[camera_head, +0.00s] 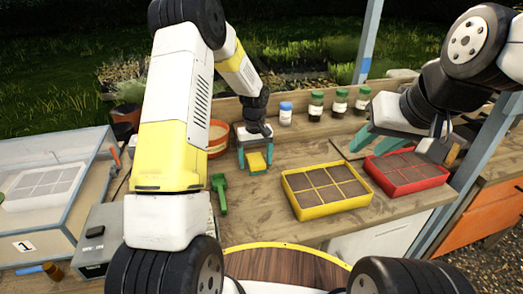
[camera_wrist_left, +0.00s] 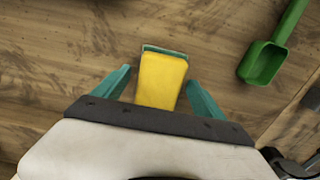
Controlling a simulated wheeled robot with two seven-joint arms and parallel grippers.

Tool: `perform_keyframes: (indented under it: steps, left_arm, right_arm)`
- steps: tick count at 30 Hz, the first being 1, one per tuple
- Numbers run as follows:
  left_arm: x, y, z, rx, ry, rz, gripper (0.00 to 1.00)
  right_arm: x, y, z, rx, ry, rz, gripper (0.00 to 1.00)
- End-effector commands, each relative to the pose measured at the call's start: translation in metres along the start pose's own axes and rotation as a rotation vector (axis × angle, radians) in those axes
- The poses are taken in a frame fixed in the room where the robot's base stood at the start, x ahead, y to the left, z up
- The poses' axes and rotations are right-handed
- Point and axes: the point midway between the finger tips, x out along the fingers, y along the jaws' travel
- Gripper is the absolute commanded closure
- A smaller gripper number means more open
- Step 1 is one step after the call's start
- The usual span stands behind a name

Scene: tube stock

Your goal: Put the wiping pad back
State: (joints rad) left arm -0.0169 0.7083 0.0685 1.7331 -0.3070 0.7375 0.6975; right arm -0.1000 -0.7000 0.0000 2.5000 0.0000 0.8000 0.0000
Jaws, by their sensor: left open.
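The wiping pad is a yellow block with a teal edge (camera_head: 257,160). It is on the wooden bench, and in the left wrist view the pad (camera_wrist_left: 162,78) is between the fingers of my left gripper (camera_wrist_left: 158,92). My left gripper (camera_head: 255,158) is open, pointing down at the bench, with a finger on each side of the pad and a gap showing on both sides. I cannot tell how high the fingertips are above the bench. My right gripper (camera_head: 374,144) is over the right part of the bench, its teal fingers apart, with nothing seen between them.
A green scoop (camera_head: 221,190) lies left of the pad. A yellow seed tray (camera_head: 327,211) and a red one (camera_head: 421,187) are to the right. A terracotta pot (camera_head: 217,138), a blue-lidded jar (camera_head: 286,113) and several green-lidded jars (camera_head: 316,105) stand behind. A clear-lidded box (camera_head: 60,205) is at left.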

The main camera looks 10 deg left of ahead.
Motion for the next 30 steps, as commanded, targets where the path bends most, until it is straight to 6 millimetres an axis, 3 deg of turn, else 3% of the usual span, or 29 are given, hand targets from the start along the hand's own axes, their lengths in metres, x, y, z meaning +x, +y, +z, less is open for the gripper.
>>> perform_keyframes:
  steps: [12,22,26,30]
  left_arm:
    - [-0.084,0.001,-0.001,0.001,0.005,0.002,0.19]
    - [-0.122,-0.001,0.002,0.005,0.008,0.006,0.19]
    - [-0.15,-0.01,0.014,0.035,0.04,0.031,0.19]
    - [-0.195,-0.028,0.043,0.093,0.099,0.075,0.19]
  right_arm:
    - [0.0,0.0,0.0,0.0,0.0,0.0,0.64]
    - [0.0,0.0,0.0,0.0,0.0,0.0,0.64]
    - [0.0,0.0,0.0,0.0,0.0,0.0,0.64]
    - [0.0,0.0,0.0,0.0,0.0,0.0,0.64]
